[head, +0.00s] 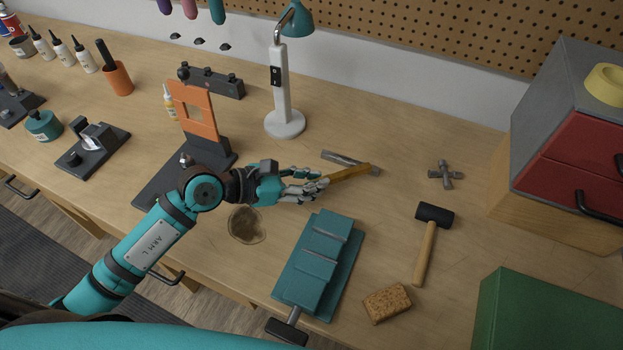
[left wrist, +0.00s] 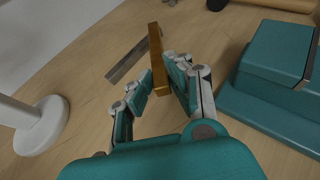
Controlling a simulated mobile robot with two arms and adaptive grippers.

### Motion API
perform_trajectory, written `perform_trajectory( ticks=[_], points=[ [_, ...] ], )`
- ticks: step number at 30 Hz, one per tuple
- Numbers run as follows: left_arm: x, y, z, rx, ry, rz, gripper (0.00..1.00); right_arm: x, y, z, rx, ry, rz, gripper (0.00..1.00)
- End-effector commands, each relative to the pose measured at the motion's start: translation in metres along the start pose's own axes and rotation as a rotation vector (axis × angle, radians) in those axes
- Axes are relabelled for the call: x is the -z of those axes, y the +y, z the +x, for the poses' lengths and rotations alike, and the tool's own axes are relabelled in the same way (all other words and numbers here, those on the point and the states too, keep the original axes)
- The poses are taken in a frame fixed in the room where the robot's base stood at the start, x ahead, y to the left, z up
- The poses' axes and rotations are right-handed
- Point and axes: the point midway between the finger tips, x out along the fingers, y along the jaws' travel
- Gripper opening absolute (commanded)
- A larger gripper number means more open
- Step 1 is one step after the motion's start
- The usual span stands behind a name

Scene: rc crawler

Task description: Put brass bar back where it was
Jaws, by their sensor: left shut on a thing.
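My left gripper (head: 307,185) is shut on the brass bar (head: 349,172), a narrow gold-coloured bar that sticks out beyond the fingers to the right. In the left wrist view the brass bar (left wrist: 157,62) stands out from between the fingertips (left wrist: 157,88). A grey metal bar (head: 338,157) lies on the workbench just beyond it, partly behind the brass bar in the head view; it also shows in the left wrist view (left wrist: 126,60). I cannot tell how high the brass bar is above the bench. My right gripper is not in view.
A teal vise (head: 318,262) stands close in front of the gripper. A lamp (head: 284,122) and an orange-framed press (head: 195,110) stand behind and left. A mallet (head: 426,250), a cork block (head: 387,303) and a cross-shaped metal part (head: 445,174) lie right. Bench between is clear.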

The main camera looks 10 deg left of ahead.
Motion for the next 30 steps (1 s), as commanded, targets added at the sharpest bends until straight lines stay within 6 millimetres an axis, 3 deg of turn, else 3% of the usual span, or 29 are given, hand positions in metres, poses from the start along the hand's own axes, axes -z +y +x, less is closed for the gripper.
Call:
perform_trajectory(
  ticks=[8, 9, 14, 21, 25, 30],
  points=[
    [0.008, 0.0, 0.003, 0.0, -0.001, 0.0, 0.0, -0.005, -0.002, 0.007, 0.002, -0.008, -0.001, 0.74],
    [0.007, 0.0, 0.003, 0.0, 0.0, 0.0, 0.21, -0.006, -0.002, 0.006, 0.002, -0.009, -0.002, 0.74],
    [0.007, 0.0, 0.003, 0.0, 0.0, 0.0, 0.4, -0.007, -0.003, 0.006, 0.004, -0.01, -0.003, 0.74],
    [0.006, 0.0, 0.003, 0.0, 0.0, 0.0, 0.4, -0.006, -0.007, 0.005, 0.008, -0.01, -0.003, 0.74],
    [-0.004, 0.0, -0.002, 0.0, -0.001, 0.0, 0.4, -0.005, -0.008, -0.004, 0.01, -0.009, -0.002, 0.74],
    [0.003, 0.0, -0.029, -0.001, 0.005, 0.003, 0.4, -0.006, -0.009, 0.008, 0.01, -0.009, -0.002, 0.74]
  ],
)
